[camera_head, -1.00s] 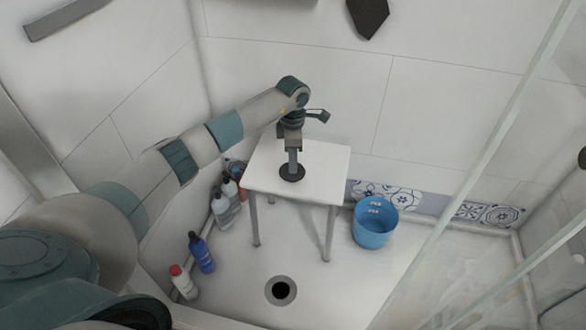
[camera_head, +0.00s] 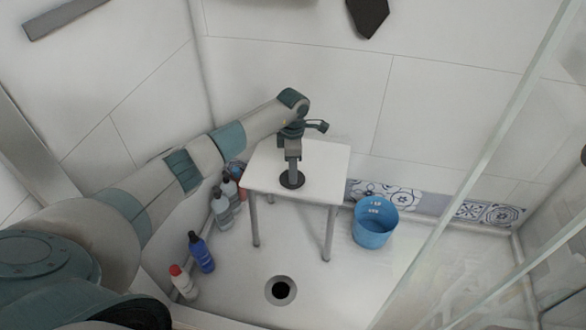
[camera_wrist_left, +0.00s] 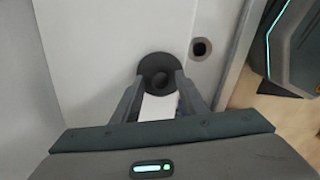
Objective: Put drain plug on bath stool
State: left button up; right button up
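The drain plug (camera_head: 292,181) is a flat black disc with a raised middle. It is over the seat of the white bath stool (camera_head: 325,165), near the seat's middle. I cannot tell whether it touches the seat. My left gripper (camera_head: 293,172) points down from above with its fingers at the plug. In the left wrist view, the fingers (camera_wrist_left: 161,83) are on both sides of the knob of the plug (camera_wrist_left: 159,64), and the near part of the disc is hidden. My right gripper is not in view.
A blue bucket (camera_head: 375,226) stands right of the stool. Several bottles, including a blue one (camera_head: 202,252) and a white one with a red cap (camera_head: 184,284), stand to the left. A round drain hole (camera_head: 281,291) is in the floor in front. A glass panel (camera_head: 480,180) rises at the right.

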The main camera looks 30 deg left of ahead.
pick_arm(q)
notch_tip(320, 180, up, 12)
dwell(0.8)
jog(key=shift+d, duration=0.1)
dwell(0.3)
